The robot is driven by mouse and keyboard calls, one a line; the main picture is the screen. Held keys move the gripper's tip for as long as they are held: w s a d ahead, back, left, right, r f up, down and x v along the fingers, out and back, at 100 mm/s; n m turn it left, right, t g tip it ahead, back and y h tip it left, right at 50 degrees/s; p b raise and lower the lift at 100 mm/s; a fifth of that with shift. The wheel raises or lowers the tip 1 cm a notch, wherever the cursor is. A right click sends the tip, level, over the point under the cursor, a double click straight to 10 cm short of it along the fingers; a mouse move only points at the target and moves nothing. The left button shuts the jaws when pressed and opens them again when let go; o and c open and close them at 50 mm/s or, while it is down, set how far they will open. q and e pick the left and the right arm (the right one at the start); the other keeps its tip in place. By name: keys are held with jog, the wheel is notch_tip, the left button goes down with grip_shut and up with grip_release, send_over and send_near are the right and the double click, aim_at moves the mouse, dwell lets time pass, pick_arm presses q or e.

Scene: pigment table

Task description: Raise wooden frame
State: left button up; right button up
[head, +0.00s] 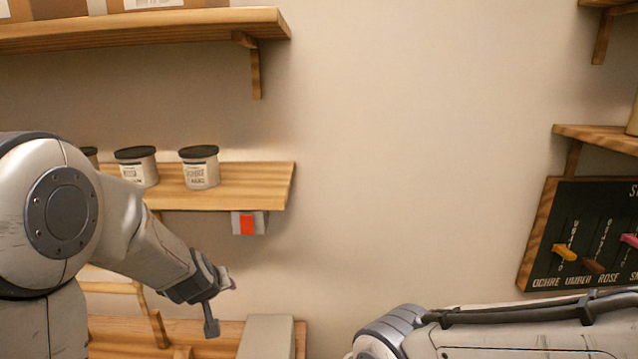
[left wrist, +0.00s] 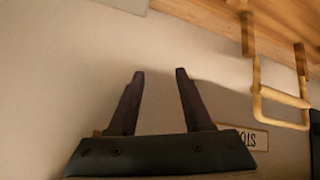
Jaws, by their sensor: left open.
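A light wooden frame (left wrist: 284,97) of posts and a crossbar shows at the right of the left wrist view, joined to a wooden board. What looks like the same frame (head: 157,328) shows at the lower left of the head view, partly hidden behind my left arm. My left gripper (head: 221,306) is open and empty, to the right of the frame in the head view. In the left wrist view its two dark fingers (left wrist: 160,73) are apart, with only wall between them, and the frame is clear of them. My right gripper is out of view.
A wooden shelf (head: 255,184) holds several lidded cans, with a grey and red box (head: 248,223) beneath. A grey block (head: 267,337) stands at the lower shelf. A dark board (head: 584,235) with coloured pegs hangs right. Bare wall fills the middle.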

pick_arm(q)
jog(key=s+d+f+m+g+h, duration=0.1)
jog(key=s+d+f+m+g, duration=0.15)
jog(key=s, duration=0.75)
jog(key=s+d+f+m+g, duration=0.1)
jog(key=s+f+m+g, duration=0.25)
jog(key=s, duration=0.55)
jog(key=s+d+r+m+g+h+b, duration=0.1)
jog(key=s+d+m+b, duration=0.3)
jog(key=s+d, duration=0.9)
jog(key=shift+s+d+r+m+g, duration=0.3)
jog(key=shift+s+m+g, duration=0.35)
jog(key=shift+m+g, duration=0.4)
jog(key=shift+a, duration=0.1)
